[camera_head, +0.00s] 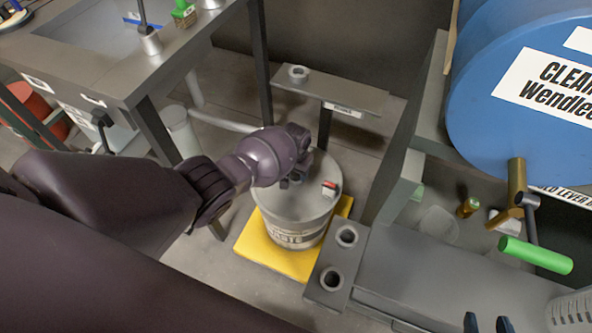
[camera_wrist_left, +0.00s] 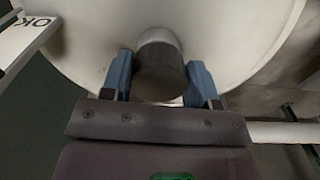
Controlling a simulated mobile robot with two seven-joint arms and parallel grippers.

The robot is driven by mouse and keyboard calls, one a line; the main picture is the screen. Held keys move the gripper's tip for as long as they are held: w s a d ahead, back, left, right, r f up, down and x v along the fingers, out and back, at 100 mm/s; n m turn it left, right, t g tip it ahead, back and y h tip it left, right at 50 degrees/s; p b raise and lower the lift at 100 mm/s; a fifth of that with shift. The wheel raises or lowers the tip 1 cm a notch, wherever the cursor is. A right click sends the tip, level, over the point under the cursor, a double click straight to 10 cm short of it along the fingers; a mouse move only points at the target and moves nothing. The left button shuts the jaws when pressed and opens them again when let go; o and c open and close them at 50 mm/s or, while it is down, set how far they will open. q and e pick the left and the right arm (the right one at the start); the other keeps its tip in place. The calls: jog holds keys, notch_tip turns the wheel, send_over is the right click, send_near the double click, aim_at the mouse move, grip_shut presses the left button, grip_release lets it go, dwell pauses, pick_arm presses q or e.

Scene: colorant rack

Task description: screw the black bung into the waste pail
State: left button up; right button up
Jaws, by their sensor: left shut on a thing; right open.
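A pale round neck (camera_wrist_left: 158,36) shows right behind the bung, above the pail's light top (camera_wrist_left: 240,45). I cannot tell how deep the bung sits. My right gripper (camera_head: 486,324) is open at the bottom edge, away from the pail.
The pail stands on a yellow mat (camera_head: 250,244). A small red and white item (camera_head: 329,188) is on its lid. A narrow shelf (camera_head: 350,99) stands behind. A grey block with two round sockets (camera_head: 337,258) is close at right. A blue drum (camera_head: 520,95) fills the upper right.

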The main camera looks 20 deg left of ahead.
pick_arm(q)
jog(key=m, duration=0.4)
jog(key=o, duration=0.9)
jog(key=shift+c, duration=0.2)
jog(key=n, duration=0.6)
jog(key=shift+d, duration=0.15)
jog(key=n, duration=0.7)
jog(key=shift+d+n+p, duration=0.1)
jog(key=shift+n+p, duration=0.2)
jog(key=shift+c, duration=0.2)
